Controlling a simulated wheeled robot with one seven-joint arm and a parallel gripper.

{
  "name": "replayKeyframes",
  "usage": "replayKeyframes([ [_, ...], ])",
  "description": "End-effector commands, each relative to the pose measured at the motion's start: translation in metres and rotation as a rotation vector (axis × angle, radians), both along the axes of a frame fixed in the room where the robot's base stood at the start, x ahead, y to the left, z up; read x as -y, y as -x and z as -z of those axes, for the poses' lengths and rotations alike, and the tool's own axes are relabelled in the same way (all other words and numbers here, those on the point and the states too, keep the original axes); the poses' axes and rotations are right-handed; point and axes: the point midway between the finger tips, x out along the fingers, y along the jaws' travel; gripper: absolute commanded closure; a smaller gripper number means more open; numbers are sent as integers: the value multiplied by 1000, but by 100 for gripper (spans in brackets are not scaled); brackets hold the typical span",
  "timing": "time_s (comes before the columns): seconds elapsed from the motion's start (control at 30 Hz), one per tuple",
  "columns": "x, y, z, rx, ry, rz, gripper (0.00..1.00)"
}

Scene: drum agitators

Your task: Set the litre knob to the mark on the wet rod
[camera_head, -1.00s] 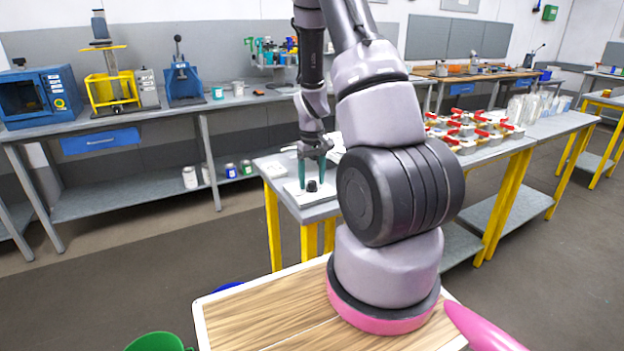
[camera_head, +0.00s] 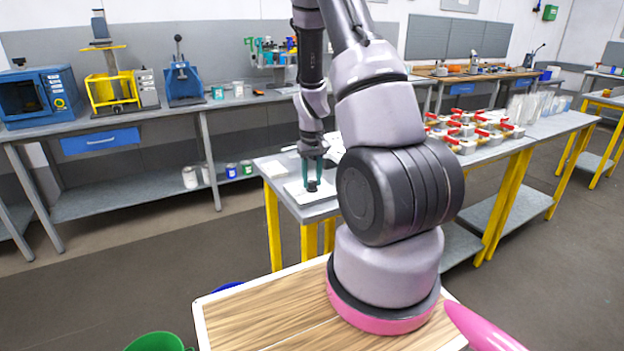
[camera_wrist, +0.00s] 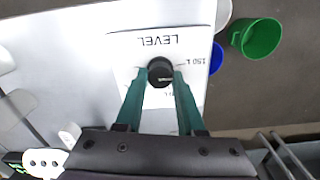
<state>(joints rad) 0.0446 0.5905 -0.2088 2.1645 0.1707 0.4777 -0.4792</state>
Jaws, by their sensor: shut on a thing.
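The litre knob (camera_wrist: 161,72) is a round black dial with a pale pointer line, set on a white plate (camera_wrist: 125,42) marked "LEVEL" and "150 L" in the wrist view. In the wrist view the lettering is upside down, and other marks are partly hidden by the fingers. My gripper (camera_wrist: 161,78) has its two green fingers shut on the knob's sides. In the head view, my gripper (camera_head: 312,180) points down over the knob (camera_head: 312,186) on the table's near left corner. I cannot make out a wet rod in these views.
The plate lies on a grey table (camera_head: 325,209) with yellow legs. Several red-handled pieces (camera_head: 475,130) stand farther right on it. A green bucket (camera_wrist: 257,38) and a blue container (camera_wrist: 216,57) are beyond the table edge. A blue-drawered bench (camera_head: 100,141) stands behind.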

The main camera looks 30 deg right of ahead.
Motion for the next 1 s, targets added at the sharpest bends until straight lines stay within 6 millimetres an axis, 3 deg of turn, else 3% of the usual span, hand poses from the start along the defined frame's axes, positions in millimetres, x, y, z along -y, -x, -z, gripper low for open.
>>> replayKeyframes([
  [1.0, 0, -1, -1, 1, 0, 938, 100],
])
